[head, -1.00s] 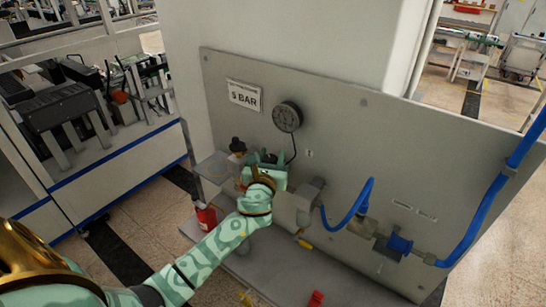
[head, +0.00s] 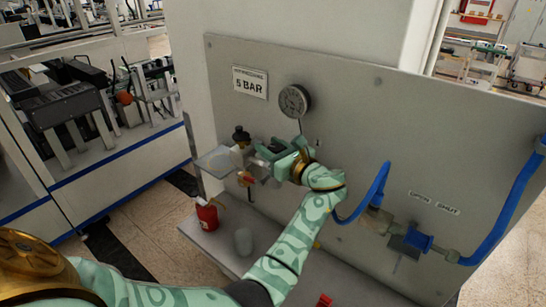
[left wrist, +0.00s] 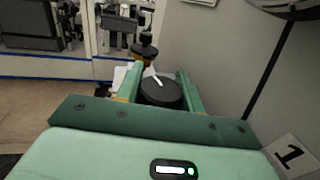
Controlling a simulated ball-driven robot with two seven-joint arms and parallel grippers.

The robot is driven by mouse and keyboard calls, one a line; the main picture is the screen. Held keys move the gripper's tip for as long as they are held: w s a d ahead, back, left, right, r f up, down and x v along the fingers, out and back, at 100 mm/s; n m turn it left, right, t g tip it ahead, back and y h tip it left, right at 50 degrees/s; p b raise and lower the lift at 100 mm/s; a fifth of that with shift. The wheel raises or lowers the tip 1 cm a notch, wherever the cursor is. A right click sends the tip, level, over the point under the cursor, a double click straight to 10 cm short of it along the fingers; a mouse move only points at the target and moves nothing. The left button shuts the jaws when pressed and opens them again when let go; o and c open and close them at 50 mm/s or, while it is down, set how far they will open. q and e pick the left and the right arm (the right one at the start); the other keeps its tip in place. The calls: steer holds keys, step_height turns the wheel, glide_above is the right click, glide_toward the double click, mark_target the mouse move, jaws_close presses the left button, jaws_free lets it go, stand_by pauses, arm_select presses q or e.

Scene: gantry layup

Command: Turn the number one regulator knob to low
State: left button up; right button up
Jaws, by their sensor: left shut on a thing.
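The number one regulator knob (left wrist: 160,93) is a round black knob with a white pointer line, in the middle of the left wrist view. The pointer tilts toward the upper left of that picture. A white plate with a "1" (left wrist: 290,156) is at its lower right. My left gripper (head: 264,157) is shut on the knob at the grey panel, with one green finger on each side, as the left wrist view also shows (left wrist: 157,88). In the head view the gripper hides the knob. No low marking can be read. My right gripper is not in view.
A round gauge (head: 294,101) and a "5 BAR" sign (head: 250,82) are on the panel (head: 350,110) above. A red container (head: 207,217) and a grey cup (head: 243,241) stand on the shelf below.

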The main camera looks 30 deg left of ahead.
arm_select(q)
steer(key=shift+s+n+g+y+b, duration=0.15)
steer(key=shift+n+g+y+b, duration=0.25)
steer(key=shift+n+g+b, duration=0.95)
steer(key=shift+r+m+g, duration=0.1)
steer(key=shift+m+g, duration=0.15)
steer(key=shift+g, duration=0.1)
steer(key=o, duration=1)
steer(key=shift+a, duration=0.1)
